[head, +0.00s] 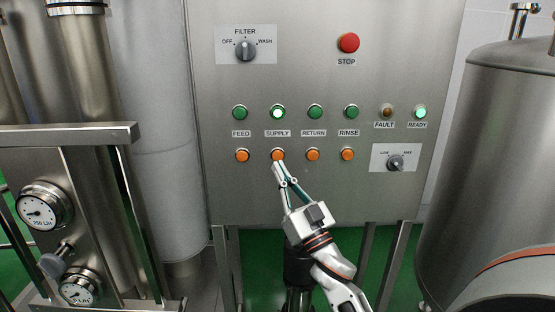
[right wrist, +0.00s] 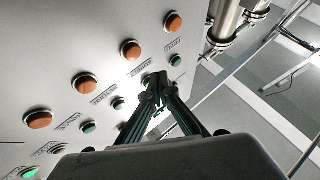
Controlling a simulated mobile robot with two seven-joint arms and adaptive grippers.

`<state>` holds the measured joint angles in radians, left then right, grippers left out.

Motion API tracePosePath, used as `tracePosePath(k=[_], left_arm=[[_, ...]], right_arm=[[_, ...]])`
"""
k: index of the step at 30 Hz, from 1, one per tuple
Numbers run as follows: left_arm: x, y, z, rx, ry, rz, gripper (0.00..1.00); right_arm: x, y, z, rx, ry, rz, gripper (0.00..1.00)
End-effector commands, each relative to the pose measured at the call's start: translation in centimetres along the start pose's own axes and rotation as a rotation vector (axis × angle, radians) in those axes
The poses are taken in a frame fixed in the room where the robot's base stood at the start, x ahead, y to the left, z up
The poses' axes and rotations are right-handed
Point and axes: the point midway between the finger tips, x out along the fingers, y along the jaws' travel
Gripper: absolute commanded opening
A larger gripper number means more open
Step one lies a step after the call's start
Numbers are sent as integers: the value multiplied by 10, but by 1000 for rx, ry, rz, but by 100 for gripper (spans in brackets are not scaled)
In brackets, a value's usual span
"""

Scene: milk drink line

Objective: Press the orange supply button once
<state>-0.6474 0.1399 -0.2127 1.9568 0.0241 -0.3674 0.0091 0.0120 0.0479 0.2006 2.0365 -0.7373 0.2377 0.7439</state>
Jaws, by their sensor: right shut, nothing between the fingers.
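The orange supply button (head: 278,155) sits on the grey panel under the SUPPLY label, second from the left in its row. The green supply lamp (head: 278,112) above the label glows brightly. My right gripper (head: 279,166) is shut and empty, its fingertips at the lower edge of the orange supply button in the head view. In the right wrist view the shut fingertips (right wrist: 157,80) show beside the orange supply button (right wrist: 130,50), not over it. Contact cannot be confirmed. My left gripper is not in view.
Neighbouring orange buttons, feed (head: 242,155) and return (head: 313,155), sit close on either side. The red stop button (head: 348,43) and filter knob (head: 246,50) are higher up. A steel tank (head: 480,150) stands right; pipes and gauges (head: 45,212) stand left.

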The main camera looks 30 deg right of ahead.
Motion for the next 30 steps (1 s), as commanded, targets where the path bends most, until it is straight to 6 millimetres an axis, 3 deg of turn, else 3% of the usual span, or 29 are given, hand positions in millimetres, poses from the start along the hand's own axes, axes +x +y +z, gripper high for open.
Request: tracePosePath(k=[12,30], left_arm=[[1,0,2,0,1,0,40],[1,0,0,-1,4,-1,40]], right_arm=[[27,20,19,-2,0,1,0],[28,21,20,-1,0,1,0]])
